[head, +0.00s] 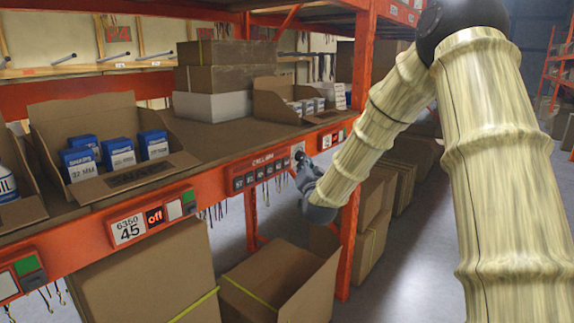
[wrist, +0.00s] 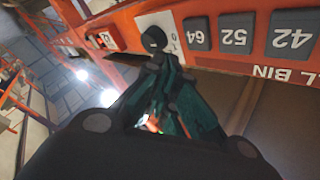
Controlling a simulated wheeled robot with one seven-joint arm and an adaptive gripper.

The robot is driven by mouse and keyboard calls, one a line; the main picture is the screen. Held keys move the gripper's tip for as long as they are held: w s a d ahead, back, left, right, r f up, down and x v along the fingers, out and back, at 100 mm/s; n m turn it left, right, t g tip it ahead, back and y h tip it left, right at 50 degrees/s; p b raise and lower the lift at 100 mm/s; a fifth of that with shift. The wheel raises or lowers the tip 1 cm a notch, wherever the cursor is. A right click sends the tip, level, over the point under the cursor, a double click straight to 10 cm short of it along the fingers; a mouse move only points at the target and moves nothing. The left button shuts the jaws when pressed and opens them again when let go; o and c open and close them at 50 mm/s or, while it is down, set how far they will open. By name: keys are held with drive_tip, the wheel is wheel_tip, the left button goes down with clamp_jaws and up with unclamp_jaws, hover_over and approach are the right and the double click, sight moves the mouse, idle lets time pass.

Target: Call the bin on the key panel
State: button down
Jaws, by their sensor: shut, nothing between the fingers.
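The key panel (head: 262,172) is on the orange shelf beam in the head view, under a "CALL BIN" label, with several dark numbered keys in a row. In the wrist view it appears upside down, with the keys 42 (wrist: 292,34), 52 (wrist: 235,34) and 64 (wrist: 197,34). A white plate (wrist: 171,22) sits beside the 64 key, partly hidden by my fingertips. My gripper (head: 299,157) is shut and empty, its tips in front of this white plate at the panel's right end. I cannot tell whether the tips touch it.
The shelf above holds an open carton of blue boxes (head: 120,155), stacked cartons (head: 215,78) and another open carton (head: 272,98). A label with "6350 45" (head: 128,229) and a red "off" display (head: 154,216) are further left. Open cartons (head: 285,285) stand below.

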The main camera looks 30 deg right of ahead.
drive_tip(key=shift+s+d, duration=0.25)
drive_tip(key=shift+s, duration=0.25)
drive_tip(key=shift+s+d, duration=0.2)
drive_tip(key=shift+s, duration=0.3)
drive_tip(key=s+a+f+n+g+y, duration=0.25)
drive_tip(key=s+a+f, duration=0.3)
drive_tip(key=f, duration=0.75)
drive_tip(key=s+a+f+n+g+y, duration=0.15)
drive_tip(key=s+a+f+g, duration=0.35)
drive_tip(key=f, duration=0.7)
drive_tip(key=s+a+f+n+g+y, duration=0.1)
drive_tip(key=s+a+f+n+y, duration=0.15)
drive_tip(key=a+f, duration=0.75)
drive_tip(key=s+a+f+n+g, duration=0.1)
drive_tip(key=s+a+f+g, duration=0.1)
drive_tip(key=s+f, duration=0.65)
drive_tip(key=s+a+f+n+g, duration=0.2)
drive_tip(key=s+f+g, duration=0.1)
drive_tip(key=s+f, duration=0.6)
drive_tip(key=s+a+f+n+g, duration=0.1)
drive_tip(key=s+a+f+g, duration=0.1)
drive_tip(key=s, duration=0.8)
drive_tip(key=s+a+f+n+g+y, duration=0.1)
drive_tip(key=s+a+f+g, duration=0.1)
drive_tip(key=s, duration=0.8)
drive_tip(key=shift+a+f, duration=0.3)
drive_tip(key=shift+f, duration=0.1)
